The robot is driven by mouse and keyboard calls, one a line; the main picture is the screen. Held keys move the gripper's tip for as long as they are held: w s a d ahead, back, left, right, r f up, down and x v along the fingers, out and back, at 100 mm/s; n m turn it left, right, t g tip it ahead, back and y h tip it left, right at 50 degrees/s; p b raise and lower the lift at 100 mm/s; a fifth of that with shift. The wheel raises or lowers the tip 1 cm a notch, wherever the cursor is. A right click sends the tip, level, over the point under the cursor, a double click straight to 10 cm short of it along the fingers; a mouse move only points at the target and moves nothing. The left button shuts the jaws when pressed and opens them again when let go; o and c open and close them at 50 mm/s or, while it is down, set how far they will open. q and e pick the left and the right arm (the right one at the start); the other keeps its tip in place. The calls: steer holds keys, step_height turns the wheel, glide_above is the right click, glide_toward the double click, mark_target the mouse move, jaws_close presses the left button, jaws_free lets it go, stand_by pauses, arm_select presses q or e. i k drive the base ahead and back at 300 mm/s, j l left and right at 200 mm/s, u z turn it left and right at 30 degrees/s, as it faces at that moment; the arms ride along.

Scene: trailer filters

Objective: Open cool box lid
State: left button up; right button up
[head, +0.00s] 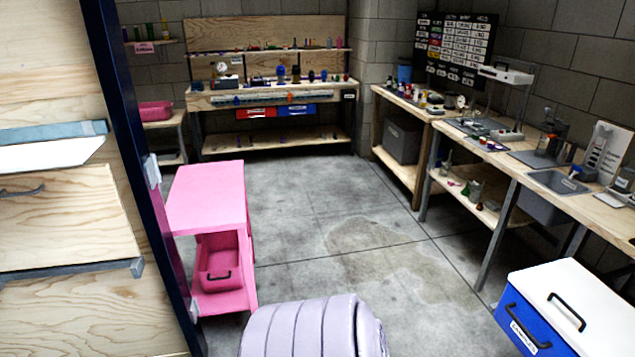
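The cool box (522,318) stands on the floor at the bottom right of the head view, partly cut off by the picture's edge. Its body is blue with a black handle and a label on the front. Its white lid (590,290) lies flat on top and looks closed, with a black handle (567,312) on it. Neither of my grippers is in view.
A pale lavender ribbed object (310,330) is at the bottom centre. A pink cart (207,195) stands left of it. A wooden workbench (500,160) runs along the right wall, another bench (270,95) at the back. Bare floor (370,235) lies between.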

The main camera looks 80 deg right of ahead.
mark_target(594, 320)
steer(key=z, duration=4.45)
